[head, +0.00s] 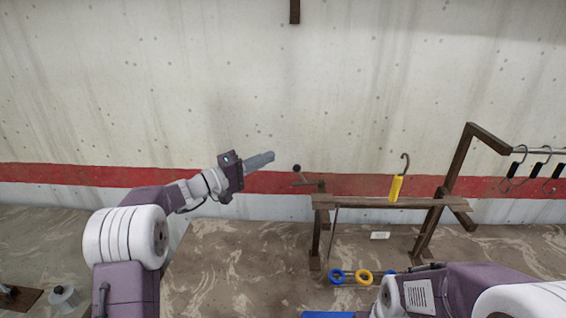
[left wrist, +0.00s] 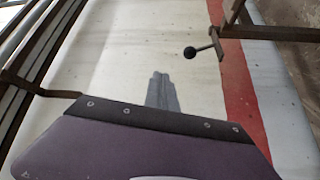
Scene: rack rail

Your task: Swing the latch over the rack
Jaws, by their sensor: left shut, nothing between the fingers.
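The latch (head: 305,183) is a short dark bar with a round black knob (head: 297,168), at the left end of the brown rack (head: 350,202). The knob also shows in the left wrist view (left wrist: 189,52), right of the fingertips. My left gripper (head: 271,156) is shut and empty, its grey fingers pointing right. In the head view its tips are left of the knob and slightly higher, with a visible gap. In the left wrist view the closed fingers (left wrist: 158,78) touch nothing. My right arm shows at the lower right; its gripper is not in view.
A yellow-handled hook (head: 396,188) stands at the rack's crossbar. Several black-handled hooks (head: 521,150) hang from a rail at the right. Blue (head: 336,276) and yellow (head: 364,279) rings lie below the rack, near a small white label (head: 379,236). The tabletop (head: 235,265) left of the rack is clear.

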